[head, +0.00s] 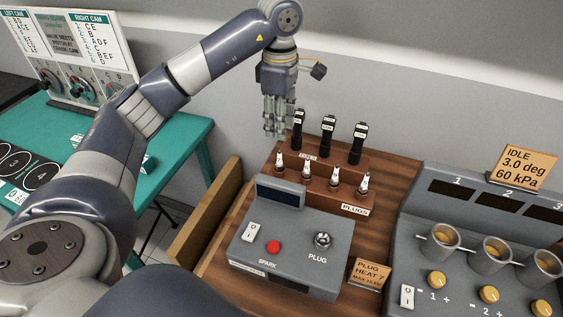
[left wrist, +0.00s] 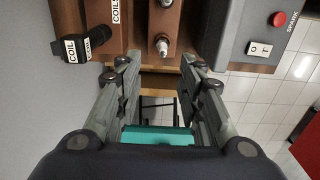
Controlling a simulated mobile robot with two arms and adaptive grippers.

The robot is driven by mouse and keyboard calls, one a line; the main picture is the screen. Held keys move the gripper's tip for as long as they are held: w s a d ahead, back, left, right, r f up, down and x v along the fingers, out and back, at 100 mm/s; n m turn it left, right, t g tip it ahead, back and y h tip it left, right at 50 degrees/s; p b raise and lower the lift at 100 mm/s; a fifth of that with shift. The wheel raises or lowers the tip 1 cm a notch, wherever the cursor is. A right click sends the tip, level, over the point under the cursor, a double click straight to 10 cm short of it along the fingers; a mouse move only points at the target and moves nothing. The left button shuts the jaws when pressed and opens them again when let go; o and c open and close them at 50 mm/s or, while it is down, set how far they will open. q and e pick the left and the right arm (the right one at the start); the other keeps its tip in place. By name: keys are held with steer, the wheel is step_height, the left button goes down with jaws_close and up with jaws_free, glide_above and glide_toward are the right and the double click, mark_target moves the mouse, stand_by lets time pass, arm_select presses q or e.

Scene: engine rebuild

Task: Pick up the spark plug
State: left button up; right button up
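Several white-tipped spark plugs stand upright in a row on the brown plug rack (head: 322,199). The leftmost spark plug (head: 279,162) is nearest my left gripper (head: 275,132), which hangs pointing down above the rack's left end. In the left wrist view, a spark plug (left wrist: 162,45) appears just beyond and roughly midway between the fingertips. The fingers of the left gripper (left wrist: 155,62) are spread apart with nothing between them. A second spark plug (left wrist: 165,3) is cut by the top edge. My right gripper is in neither view.
Black coils (head: 326,142) stand upright behind the plugs, close to the left gripper. The grey spark tester (head: 290,238) with a red button and plug socket sits in front. A grey panel with cups (head: 476,235) is at right, a teal table (head: 185,140) at left.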

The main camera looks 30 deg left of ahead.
mark_target(279, 150)
arm_select(q)
step_height(279, 150, down, 5)
steer(key=shift+r+p, duration=0.2)
steer(key=shift+p, duration=0.3)
steer(key=f+p, duration=0.2)
steer(key=f, duration=0.1)
steer(key=f+p, duration=0.1)
steer(key=shift+s+f, duration=0.25)
steer(key=shift+s, duration=0.05)
steer(key=shift+f, duration=0.4)
steer(key=shift+w, duration=0.1)
steer(key=shift+c, duration=0.2)
jaws_close()
